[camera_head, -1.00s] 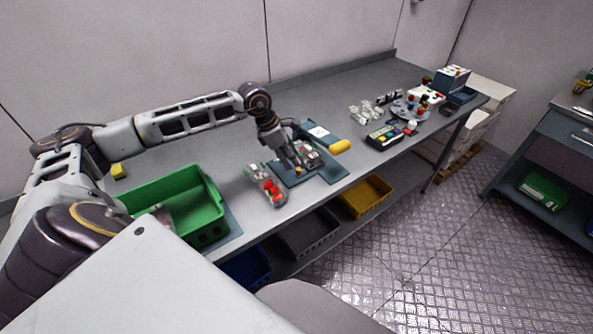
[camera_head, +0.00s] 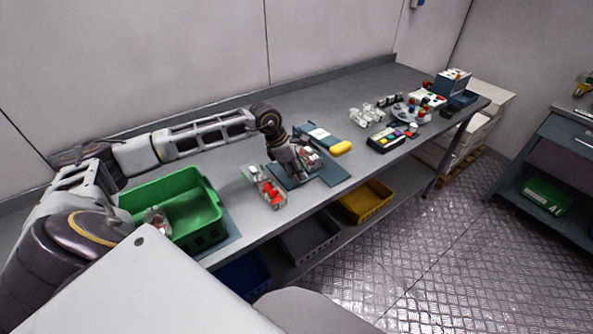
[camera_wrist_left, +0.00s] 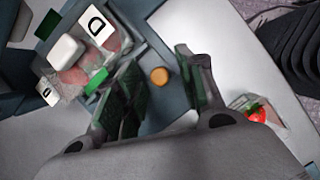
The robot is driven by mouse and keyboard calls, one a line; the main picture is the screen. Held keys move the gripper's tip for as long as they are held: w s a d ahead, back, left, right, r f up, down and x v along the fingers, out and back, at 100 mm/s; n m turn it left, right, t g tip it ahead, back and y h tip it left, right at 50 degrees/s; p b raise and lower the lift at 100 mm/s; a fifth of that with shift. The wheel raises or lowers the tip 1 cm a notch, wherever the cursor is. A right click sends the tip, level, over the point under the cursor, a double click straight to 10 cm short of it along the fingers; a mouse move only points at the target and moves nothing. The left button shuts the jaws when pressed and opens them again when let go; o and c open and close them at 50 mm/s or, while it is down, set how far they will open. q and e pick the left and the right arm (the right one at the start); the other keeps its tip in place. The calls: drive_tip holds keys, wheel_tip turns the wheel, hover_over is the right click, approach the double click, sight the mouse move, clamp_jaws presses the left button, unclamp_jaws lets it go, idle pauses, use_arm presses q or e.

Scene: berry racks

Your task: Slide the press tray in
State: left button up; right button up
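The blue-grey press tray (camera_head: 325,178) lies on the bench under the press (camera_head: 318,136), which has a white label and a yellow handle (camera_head: 341,148). A clear packed punnet (camera_head: 312,160) with a white lid part and "D" labels sits by the press; it also shows in the left wrist view (camera_wrist_left: 75,72). My left gripper (camera_head: 291,177) is low over the tray's near-left part. In the left wrist view my left gripper (camera_wrist_left: 160,70) is open, its fingers on either side of an orange round knob (camera_wrist_left: 160,77) with gaps. My right gripper is out of view.
A clear punnet of red berries (camera_head: 270,190) stands just left of the tray, near the bench edge. A green crate (camera_head: 207,203) is farther left. A dark box with coloured buttons (camera_head: 388,138) lies to the right. A yellow bin (camera_head: 366,200) sits below the bench.

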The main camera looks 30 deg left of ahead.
use_arm(q)
clamp_jaws()
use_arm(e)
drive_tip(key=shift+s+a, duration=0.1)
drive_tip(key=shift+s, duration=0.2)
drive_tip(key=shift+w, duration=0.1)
